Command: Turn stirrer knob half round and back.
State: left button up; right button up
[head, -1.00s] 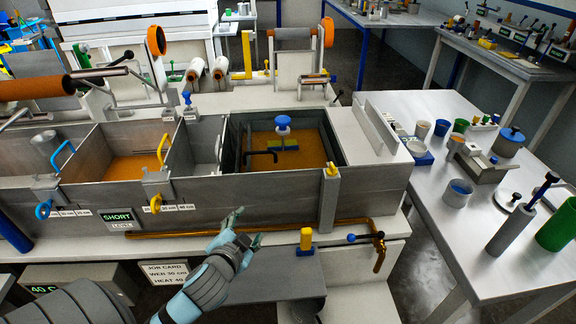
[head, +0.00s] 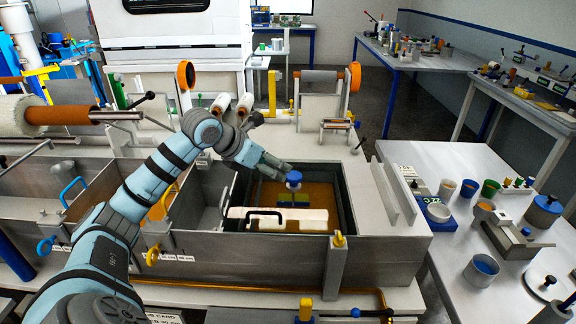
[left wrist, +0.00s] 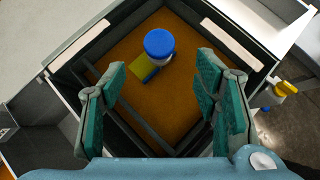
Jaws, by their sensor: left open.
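The stirrer knob is a round blue knob (head: 294,177) above the orange-brown bath in the dark square tank (head: 341,192). The knob also shows in the left wrist view (left wrist: 159,43), with a yellow-green and blue piece below it. My left gripper (head: 283,168) is over the tank, close to the knob on its upper left in the head view. In the left wrist view my left gripper (left wrist: 160,85) is open and empty, with its green-padded fingers wide apart. The knob appears beyond the gap between them, and I see no contact. My right gripper is out of view.
A black handle (head: 265,213) is at the tank's front, by a pale strip. A grey post with a yellow top (head: 338,240) stands at the front right. Rollers with an orange wheel (head: 355,76) stand behind. The right table (head: 420,160) holds cups.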

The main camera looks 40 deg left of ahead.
aim_at(295, 174)
pick_arm(q)
jog(key=x, duration=0.6)
jog(key=shift+w+d+r, duration=0.1)
jog(key=x, duration=0.4)
jog(key=shift+w, duration=0.45)
jog(key=shift+s, duration=0.5)
jog(key=shift+s+r, duration=0.15)
jog(key=shift+s, duration=0.05)
jog(key=shift+c, duration=0.3)
jog(key=c, duration=0.4)
jog(key=shift+w, duration=0.1)
jog(key=shift+c, duration=1.3)
jog(key=c, duration=0.4)
jog(key=shift+o, duration=0.2)
jog(key=shift+n+y+p, duration=0.3)
jog(key=shift+n+p, duration=0.1)
jog(key=shift+p, duration=0.25)
jog(key=o, duration=1.1)
jog(key=shift+c, duration=0.2)
jog(key=shift+w, duration=0.2)
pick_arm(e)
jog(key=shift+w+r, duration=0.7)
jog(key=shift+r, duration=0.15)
